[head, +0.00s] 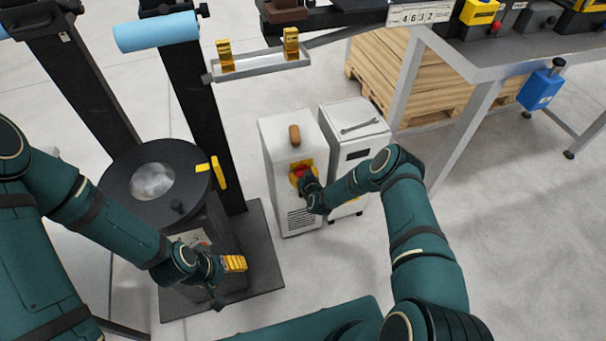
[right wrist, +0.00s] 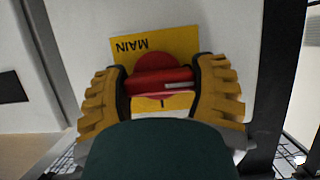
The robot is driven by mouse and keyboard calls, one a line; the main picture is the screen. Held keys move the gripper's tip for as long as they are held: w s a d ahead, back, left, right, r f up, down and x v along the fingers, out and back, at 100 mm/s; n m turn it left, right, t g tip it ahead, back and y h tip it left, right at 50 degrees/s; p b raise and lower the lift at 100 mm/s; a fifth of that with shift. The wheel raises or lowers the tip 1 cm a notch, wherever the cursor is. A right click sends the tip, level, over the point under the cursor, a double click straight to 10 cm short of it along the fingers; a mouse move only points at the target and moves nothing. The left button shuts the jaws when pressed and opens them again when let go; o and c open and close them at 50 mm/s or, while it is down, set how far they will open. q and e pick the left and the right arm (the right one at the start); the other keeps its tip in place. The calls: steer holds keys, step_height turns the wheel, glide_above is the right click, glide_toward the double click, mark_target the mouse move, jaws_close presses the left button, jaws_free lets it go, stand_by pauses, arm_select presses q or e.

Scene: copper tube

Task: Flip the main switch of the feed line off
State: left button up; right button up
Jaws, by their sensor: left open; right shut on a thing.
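The main switch is a red rotary knob (right wrist: 157,78) on a yellow plate marked MAIN (right wrist: 184,42), which looks upside down in the right wrist view. In the head view the knob (head: 299,172) sits on the front of a white cabinet (head: 283,142). My right gripper (right wrist: 160,88) is shut on the knob, with a yellow ribbed finger on each side of its red bar. The bar lies nearly level across the right wrist view. My left gripper (head: 234,264) is open and empty, low beside the round black drum, away from the switch.
A second white cabinet (head: 352,130) with a wrench on top stands right beside the switch cabinet. The round black drum (head: 150,184) and black posts stand to the left. A metal-legged bench (head: 470,68) is at the upper right. Open floor lies at the right.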

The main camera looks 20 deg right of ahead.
steer(key=o, duration=1.2)
steer(key=shift+s, duration=0.1)
steer(key=v, duration=1.2)
